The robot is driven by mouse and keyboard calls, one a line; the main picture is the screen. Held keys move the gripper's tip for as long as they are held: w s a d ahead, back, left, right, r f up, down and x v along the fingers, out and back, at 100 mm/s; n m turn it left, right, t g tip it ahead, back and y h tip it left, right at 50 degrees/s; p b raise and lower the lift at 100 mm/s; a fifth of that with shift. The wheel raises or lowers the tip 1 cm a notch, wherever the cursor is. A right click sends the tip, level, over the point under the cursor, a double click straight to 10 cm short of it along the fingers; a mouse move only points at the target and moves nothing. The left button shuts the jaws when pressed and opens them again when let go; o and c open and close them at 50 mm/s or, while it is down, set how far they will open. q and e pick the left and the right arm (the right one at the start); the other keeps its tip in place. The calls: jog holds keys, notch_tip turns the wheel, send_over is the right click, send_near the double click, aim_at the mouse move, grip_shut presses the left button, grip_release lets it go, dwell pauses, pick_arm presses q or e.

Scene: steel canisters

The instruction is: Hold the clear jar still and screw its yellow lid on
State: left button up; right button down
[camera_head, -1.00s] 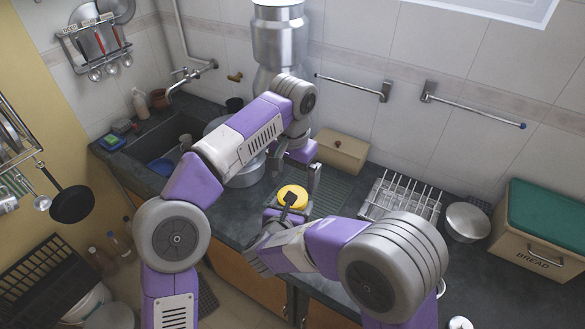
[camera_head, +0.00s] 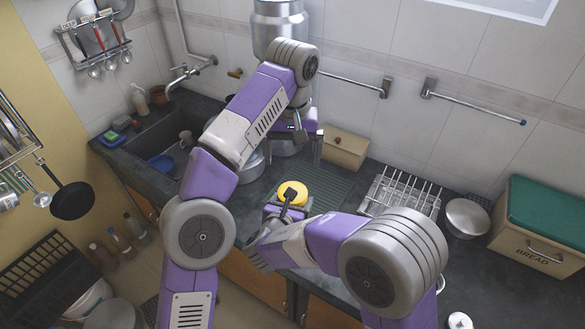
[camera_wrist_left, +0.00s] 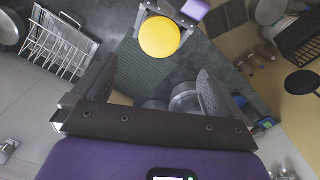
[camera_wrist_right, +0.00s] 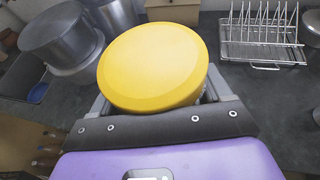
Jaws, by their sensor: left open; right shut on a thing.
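The yellow lid (camera_head: 292,193) sits on top of the jar. From above, it hides nearly all of the clear jar. My right gripper (camera_head: 286,212) is shut on the jar just below the lid, one finger on each side. The lid fills the middle of the right wrist view (camera_wrist_right: 153,66) and looks about level; whether it is threaded tight cannot be told. My left gripper (camera_head: 308,148) is open and empty, above and behind the lid, apart from it. In the left wrist view the lid (camera_wrist_left: 160,37) lies beyond the open fingertips.
A ribbed green draining mat (camera_head: 328,188) lies behind the jar. A wire rack (camera_head: 400,194) stands to the right, with a metal bowl (camera_head: 467,220) and a bread box (camera_head: 540,235). Pots (camera_wrist_right: 62,40) and the sink (camera_head: 165,135) are to the left. A beige box (camera_head: 343,148) stands by the wall.

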pick_arm(q)
notch_tip(320, 180, down, 12)
jog(key=shift+r, duration=0.2)
dwell(0.4)
jog(key=shift+c, duration=0.3)
jog(key=c, duration=1)
jog(key=shift+m, duration=1.7)
jog(key=shift+c, duration=0.2)
jog(key=o, duration=1.1)
jog(key=shift+r, duration=2.25)
